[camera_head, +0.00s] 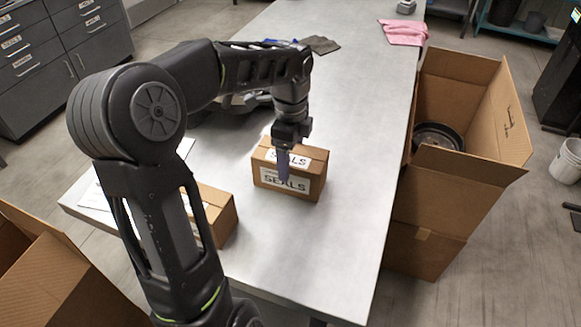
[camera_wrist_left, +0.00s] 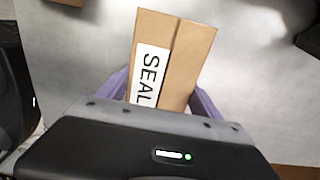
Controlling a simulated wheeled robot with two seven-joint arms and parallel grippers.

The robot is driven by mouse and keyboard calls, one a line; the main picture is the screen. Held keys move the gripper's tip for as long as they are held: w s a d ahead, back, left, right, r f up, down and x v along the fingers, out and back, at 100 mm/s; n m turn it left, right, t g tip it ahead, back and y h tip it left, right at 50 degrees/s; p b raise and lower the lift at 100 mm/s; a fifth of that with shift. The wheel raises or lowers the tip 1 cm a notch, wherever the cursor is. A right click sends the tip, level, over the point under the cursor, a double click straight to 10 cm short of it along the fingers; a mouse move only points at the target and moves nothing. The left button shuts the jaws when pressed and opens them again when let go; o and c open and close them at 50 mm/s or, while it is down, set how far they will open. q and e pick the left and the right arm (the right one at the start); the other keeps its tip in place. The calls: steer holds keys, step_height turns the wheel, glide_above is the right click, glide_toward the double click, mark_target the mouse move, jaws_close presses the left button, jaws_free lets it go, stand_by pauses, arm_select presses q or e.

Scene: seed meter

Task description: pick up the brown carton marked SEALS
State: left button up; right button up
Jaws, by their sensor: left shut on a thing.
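The brown carton marked SEALS (camera_head: 312,184) stands on the grey table (camera_head: 345,120), with white labels on its top and front. My left gripper (camera_head: 283,165) comes down over it from above, and one purple finger shows against its front face. In the left wrist view the carton (camera_wrist_left: 188,55) lies between the two purple fingers (camera_wrist_left: 160,100), its SEAL lettering partly cut off by the gripper body. The left gripper is shut on the carton. Whether the carton's underside touches the table is hard to tell. My right gripper is not in view.
Another brown carton (camera_head: 222,218) stands to the left, partly behind my arm. A large open box (camera_head: 435,205) with a dark round part (camera_head: 438,137) stands right of the table. A pink cloth (camera_head: 403,32) and dark cloth (camera_head: 320,45) lie at the back. The table's right side is clear.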

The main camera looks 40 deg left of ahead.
arm_select(q)
steer(key=c, duration=1.4)
steer(key=shift+o, duration=0.2)
step_height(320, 180, up, 7)
steer(key=shift+w, duration=0.1)
steer(key=shift+r+p, duration=0.8)
steer(key=shift+r, duration=0.75)
